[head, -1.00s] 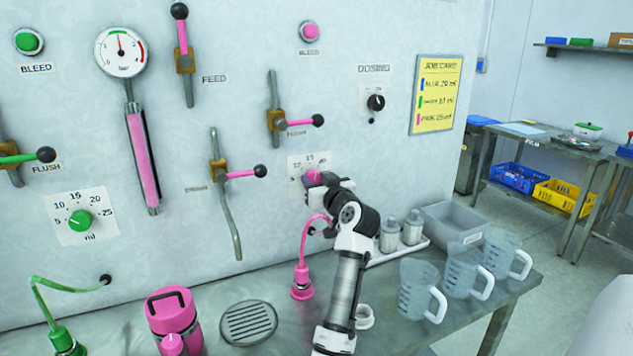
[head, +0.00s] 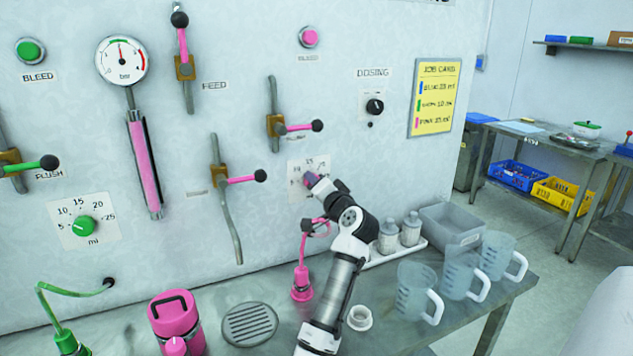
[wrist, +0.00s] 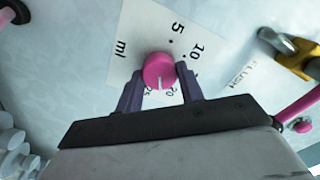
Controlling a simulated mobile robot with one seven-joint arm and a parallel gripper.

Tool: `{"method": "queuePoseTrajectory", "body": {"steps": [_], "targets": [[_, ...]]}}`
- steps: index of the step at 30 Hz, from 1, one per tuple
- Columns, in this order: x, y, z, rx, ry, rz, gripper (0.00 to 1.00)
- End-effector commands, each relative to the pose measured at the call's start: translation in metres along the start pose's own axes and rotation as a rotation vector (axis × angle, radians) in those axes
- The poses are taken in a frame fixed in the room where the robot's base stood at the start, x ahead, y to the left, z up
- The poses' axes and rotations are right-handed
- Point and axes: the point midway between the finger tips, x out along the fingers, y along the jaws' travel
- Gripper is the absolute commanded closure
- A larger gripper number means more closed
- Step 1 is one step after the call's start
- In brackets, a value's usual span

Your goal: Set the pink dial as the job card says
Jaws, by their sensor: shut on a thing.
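The pink dial (wrist: 158,66) shows in the wrist view on a white scale plate (wrist: 125,68) marked in ml. My gripper (wrist: 159,76) is shut on the dial, with one dark finger on each side. The dial's white pointer line faces the bottom of the view, between the numbers 20 and 25; the fingers hide part of the scale. In the head view my gripper (head: 311,181) covers most of the dial. The yellow job card (head: 435,97) hangs to the right; its pink line is blurred and seems to read 25 ml.
A pink lever (head: 300,126) is above the dial and another pink lever (head: 240,180) to its left. A black DOSING knob (head: 375,105) is up to the right. Below, the bench holds a pink canister (head: 174,318), clear jugs (head: 420,290) and a grey bin (head: 450,228).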

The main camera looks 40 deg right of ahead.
Motion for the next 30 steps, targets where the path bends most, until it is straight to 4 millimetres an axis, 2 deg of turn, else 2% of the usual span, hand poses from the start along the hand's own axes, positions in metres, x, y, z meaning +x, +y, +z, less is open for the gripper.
{"method": "queuePoseTrajectory", "body": {"steps": [6,15,30], "targets": [[0.0,-0.001,-0.0011,0.194,-0.001,0.001,0.85],[-0.0001,0.0001,-0.0007,0.395,0.0,0.0,0.85],[-0.0004,0.002,0.0,0.506,0.001,0.001,0.85]]}}
